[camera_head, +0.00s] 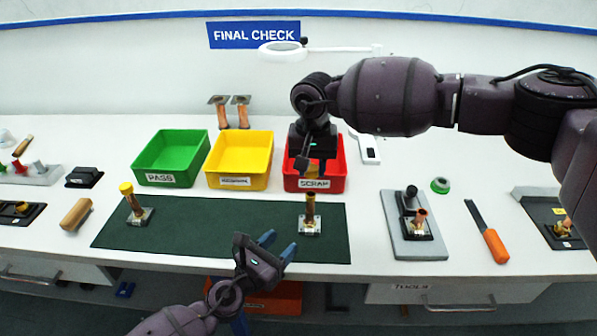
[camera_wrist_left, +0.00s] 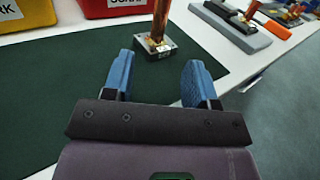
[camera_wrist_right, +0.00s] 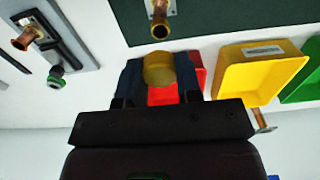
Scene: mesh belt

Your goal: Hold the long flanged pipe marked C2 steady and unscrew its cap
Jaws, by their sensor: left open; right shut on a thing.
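A long copper pipe with a flange block (camera_head: 310,215) stands upright on the right part of the green mat (camera_head: 230,230); its top is open, without a cap. It also shows in the left wrist view (camera_wrist_left: 157,38), just beyond the fingertips; its marking is too small to read. My left gripper (camera_head: 277,247) is open and empty in front of this pipe, apart from it. My right gripper (camera_head: 309,165) is above and behind the pipe, in front of the red bin. It is shut on a yellow cap (camera_wrist_right: 158,70), clear of the pipe's open end (camera_wrist_right: 160,30).
A second pipe (camera_head: 135,205) with a yellow cap stands at the mat's left. Green (camera_head: 170,158), yellow (camera_head: 239,160) and red (camera_head: 331,184) bins line the back. A grey board with a fixture (camera_head: 415,240) and an orange-handled tool (camera_head: 495,246) lie right.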

